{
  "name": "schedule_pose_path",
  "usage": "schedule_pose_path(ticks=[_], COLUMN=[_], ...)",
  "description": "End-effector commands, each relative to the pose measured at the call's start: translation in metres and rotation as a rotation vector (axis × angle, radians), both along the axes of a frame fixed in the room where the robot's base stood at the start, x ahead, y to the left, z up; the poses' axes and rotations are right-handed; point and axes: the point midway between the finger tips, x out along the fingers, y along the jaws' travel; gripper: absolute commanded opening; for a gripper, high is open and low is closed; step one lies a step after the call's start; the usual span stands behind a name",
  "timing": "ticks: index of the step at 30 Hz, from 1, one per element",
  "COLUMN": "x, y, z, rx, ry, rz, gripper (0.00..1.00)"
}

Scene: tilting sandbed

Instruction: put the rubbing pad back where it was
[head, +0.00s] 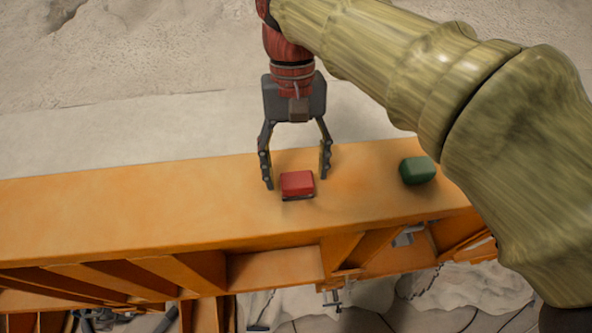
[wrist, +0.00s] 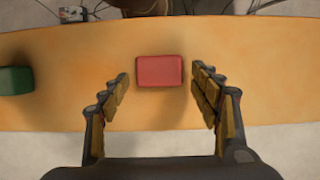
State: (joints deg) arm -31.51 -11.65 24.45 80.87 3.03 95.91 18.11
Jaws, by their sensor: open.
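A red block-shaped pad (head: 297,184) with a dark underside lies on the orange beam top. It also shows in the wrist view (wrist: 160,71), between and just ahead of the fingertips. My gripper (head: 296,175) is open, with one finger on each side of the pad; I see no contact. A green block (head: 417,170) lies on the same beam to the right; it shows at the left edge of the wrist view (wrist: 16,80). I cannot tell from the looks which block is the rubbing pad.
The orange beam (head: 120,205) is a narrow flat surface with open framework below its near edge. Its left part is clear. Pale sand (head: 130,50) lies behind it. My arm passes above the beam's right end.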

Motion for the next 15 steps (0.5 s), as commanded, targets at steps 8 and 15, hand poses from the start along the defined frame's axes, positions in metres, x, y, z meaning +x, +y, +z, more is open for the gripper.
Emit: schedule_pose_path(ticks=[8, 15], x=[0.011, 0.018], y=[0.003, 0.005], z=[0.054, 0.094], rx=[0.001, 0.000], ry=[-0.002, 0.000], rz=[0.000, -0.001], gripper=[0.63, 0.63])
